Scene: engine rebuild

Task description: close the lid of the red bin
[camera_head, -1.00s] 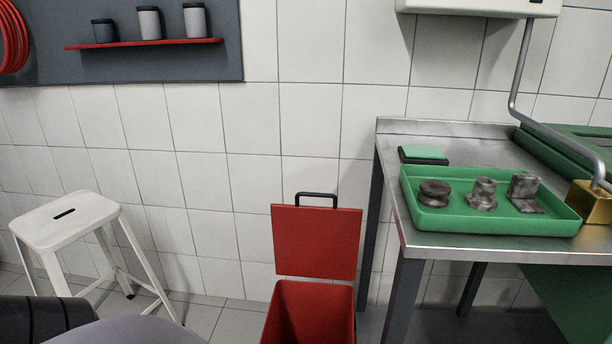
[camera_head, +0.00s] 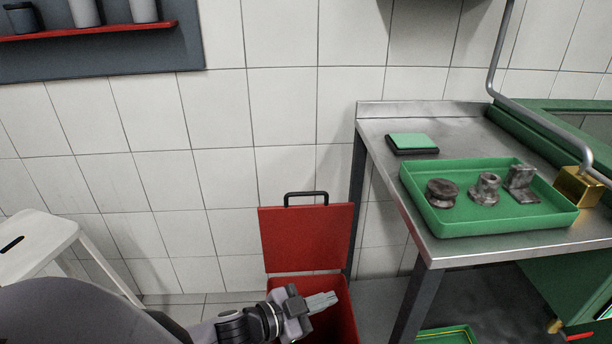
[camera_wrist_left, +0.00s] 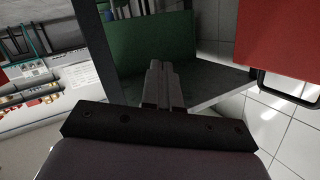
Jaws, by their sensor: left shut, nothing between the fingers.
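The red bin (camera_head: 343,318) stands on the floor, left of the steel table. Its red lid (camera_head: 306,238) is open and upright at the back, with a black handle (camera_head: 306,194) on its top edge. My left gripper (camera_head: 325,301) is shut and empty; in the head view it appears in front of the bin opening, below the lid, and covers part of the bin. In the left wrist view its closed fingers (camera_wrist_left: 162,82) point ahead, and the lid (camera_wrist_left: 281,28) with its handle (camera_wrist_left: 290,92) shows at the upper right. The right gripper is in neither view.
The steel table (camera_head: 480,243) stands right of the bin, carrying a green tray (camera_head: 500,225) with several metal parts. A white stool (camera_head: 38,240) stands at the left. A green tray (camera_head: 447,335) lies low under the table. A tiled wall is behind the lid.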

